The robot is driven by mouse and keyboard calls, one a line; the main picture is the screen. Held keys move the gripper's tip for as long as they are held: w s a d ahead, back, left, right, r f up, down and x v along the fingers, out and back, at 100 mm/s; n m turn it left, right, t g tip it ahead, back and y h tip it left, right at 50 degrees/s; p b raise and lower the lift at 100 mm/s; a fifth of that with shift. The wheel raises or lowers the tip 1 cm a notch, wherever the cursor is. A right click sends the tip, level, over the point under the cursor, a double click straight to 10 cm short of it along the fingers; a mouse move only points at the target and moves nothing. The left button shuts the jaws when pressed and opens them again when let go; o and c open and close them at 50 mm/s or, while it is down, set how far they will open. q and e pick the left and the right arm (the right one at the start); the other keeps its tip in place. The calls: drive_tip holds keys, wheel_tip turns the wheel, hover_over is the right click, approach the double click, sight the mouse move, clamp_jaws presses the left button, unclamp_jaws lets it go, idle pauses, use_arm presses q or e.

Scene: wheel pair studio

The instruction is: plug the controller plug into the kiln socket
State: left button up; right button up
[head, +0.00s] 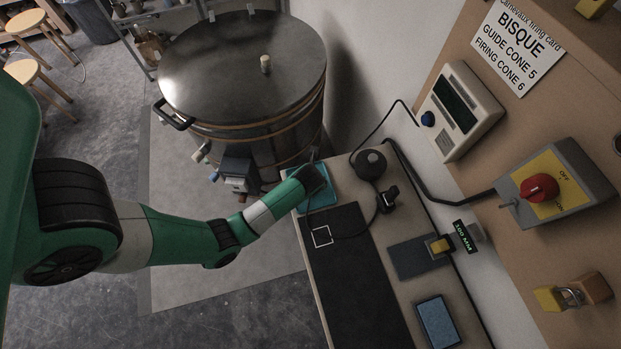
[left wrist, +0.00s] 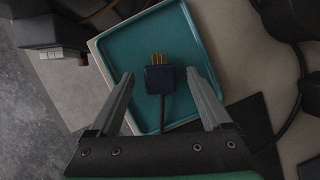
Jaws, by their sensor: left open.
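The controller plug (left wrist: 159,80) is a dark blue block with brass prongs pointing to the top of the left wrist view. It lies in a teal tray (left wrist: 117,42), its cord running down between my fingers. My left gripper (left wrist: 160,74) is open, one finger on each side of the plug, with gaps between. In the head view my left gripper (head: 316,180) is over the tray (head: 325,198) and hides the plug. The kiln (head: 225,65) is a large round drum with a dark box (head: 237,165) low on its side. I cannot clearly make out its socket. My right gripper is not in view.
A bench carries a dark mat (head: 355,285), a round black object (head: 370,164) with cable, and a blue pad (head: 437,321). A controller (head: 458,110) and a red-knob switch box (head: 555,185) are on the wall board. Open floor (head: 215,290) lies left of the bench.

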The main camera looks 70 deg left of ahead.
use_arm(q)
drive_tip(key=shift+w+a+f, duration=0.1)
drive_tip(key=shift+a+f, duration=0.1)
drive_tip(key=shift+f, duration=0.4)
drive_tip(key=shift+c, duration=0.3)
clamp_jaws()
drive_tip(key=shift+o, duration=0.3)
unclamp_jaws()
drive_tip(key=v, duration=1.1)
drive_tip(key=shift+d+r, duration=0.2)
drive_tip(key=shift+r, duration=0.1)
